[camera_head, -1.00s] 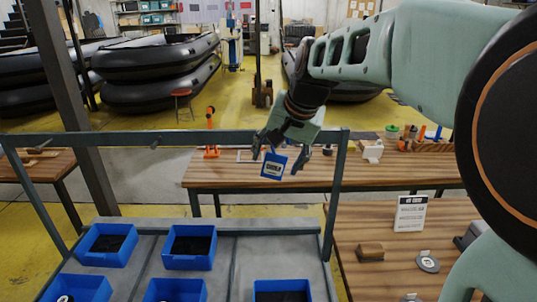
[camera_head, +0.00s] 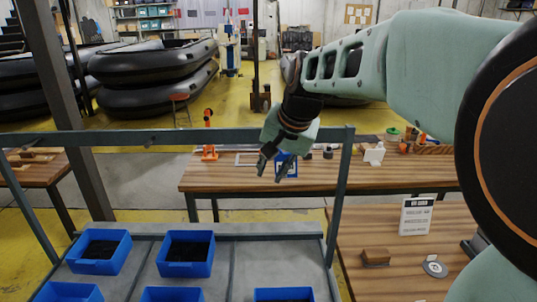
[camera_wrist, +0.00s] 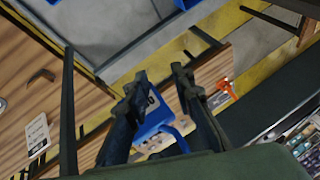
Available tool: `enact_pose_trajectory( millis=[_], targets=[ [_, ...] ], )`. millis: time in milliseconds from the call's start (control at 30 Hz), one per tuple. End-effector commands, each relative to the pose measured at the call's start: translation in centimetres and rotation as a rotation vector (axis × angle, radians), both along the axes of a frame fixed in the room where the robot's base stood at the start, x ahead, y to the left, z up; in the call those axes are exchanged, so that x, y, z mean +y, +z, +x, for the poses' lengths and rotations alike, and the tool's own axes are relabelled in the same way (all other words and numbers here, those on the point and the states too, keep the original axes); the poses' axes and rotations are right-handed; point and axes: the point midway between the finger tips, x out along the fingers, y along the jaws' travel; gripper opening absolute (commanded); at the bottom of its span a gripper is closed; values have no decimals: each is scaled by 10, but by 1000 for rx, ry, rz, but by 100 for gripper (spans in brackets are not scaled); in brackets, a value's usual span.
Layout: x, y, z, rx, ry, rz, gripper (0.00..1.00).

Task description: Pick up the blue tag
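The blue tag (camera_head: 287,163) shows beside the upper bar of the metal rack, partly hidden behind my gripper in the head view. In the wrist view, the fingers of my gripper (camera_wrist: 159,78) are apart, with the left finger overlapping the tag's edge. I cannot tell whether either finger touches the tag.
The metal rack (camera_head: 95,138) holds several blue bins (camera_head: 188,268) below. A wooden workbench (camera_head: 235,178) stands behind, with an orange tool (camera_head: 209,150) on it. A second wooden table (camera_head: 385,285) with a sign (camera_head: 416,216) is at right.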

Motion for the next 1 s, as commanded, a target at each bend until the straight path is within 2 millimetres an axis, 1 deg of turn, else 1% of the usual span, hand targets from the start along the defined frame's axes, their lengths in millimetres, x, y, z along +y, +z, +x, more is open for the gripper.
enact_pose_trajectory(
  millis=[33,167,367,900,933,1000],
  targets=[
    [0,0,0,0,0,0,15],
    [0,0,0,0,0,0,0],
    [0,0,0,0,0,0,0],
    [0,0,0,0,0,0,59],
    [0,0,0,0,0,0,61],
    [0,0,0,0,0,0,61]
  ],
)
